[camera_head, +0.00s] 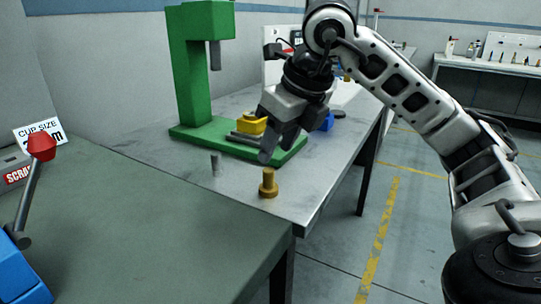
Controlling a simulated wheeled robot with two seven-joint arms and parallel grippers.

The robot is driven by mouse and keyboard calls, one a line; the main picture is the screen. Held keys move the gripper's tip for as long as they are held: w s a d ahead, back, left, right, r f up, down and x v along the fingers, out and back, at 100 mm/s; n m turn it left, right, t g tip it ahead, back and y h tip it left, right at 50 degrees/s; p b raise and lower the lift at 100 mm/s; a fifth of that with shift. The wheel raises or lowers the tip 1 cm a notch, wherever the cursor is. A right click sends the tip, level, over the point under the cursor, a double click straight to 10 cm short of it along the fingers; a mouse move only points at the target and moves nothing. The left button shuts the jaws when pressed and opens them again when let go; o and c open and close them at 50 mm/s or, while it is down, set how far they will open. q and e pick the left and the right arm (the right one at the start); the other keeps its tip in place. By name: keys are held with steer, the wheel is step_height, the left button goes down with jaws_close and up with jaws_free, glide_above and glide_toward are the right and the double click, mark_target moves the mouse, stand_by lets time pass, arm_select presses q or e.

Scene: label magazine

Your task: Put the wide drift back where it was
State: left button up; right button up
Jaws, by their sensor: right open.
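A brass-coloured stepped cylinder (268,184) stands upright on the metal bench near its front edge; its broad lower part fits the wide drift, though no label shows on it. A thin grey pin (216,164) stands upright to its left. My right gripper (270,144) is open, pointing down above and behind the brass cylinder and apart from it. Its fingers overlap one another in this view, and nothing shows held between them. My left gripper is not in view.
A green press (190,70) stands behind on the metal bench (175,172), with a yellow block (251,123) and a blue part (327,122) near its base. A red-knobbed lever (41,147) rises at left.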

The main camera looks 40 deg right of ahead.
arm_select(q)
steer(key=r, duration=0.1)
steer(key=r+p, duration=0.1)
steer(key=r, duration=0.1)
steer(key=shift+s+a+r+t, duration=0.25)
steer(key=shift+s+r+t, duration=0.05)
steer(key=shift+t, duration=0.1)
arm_select(e)
steer(key=v, duration=0.5)
steer(key=shift+r, duration=0.2)
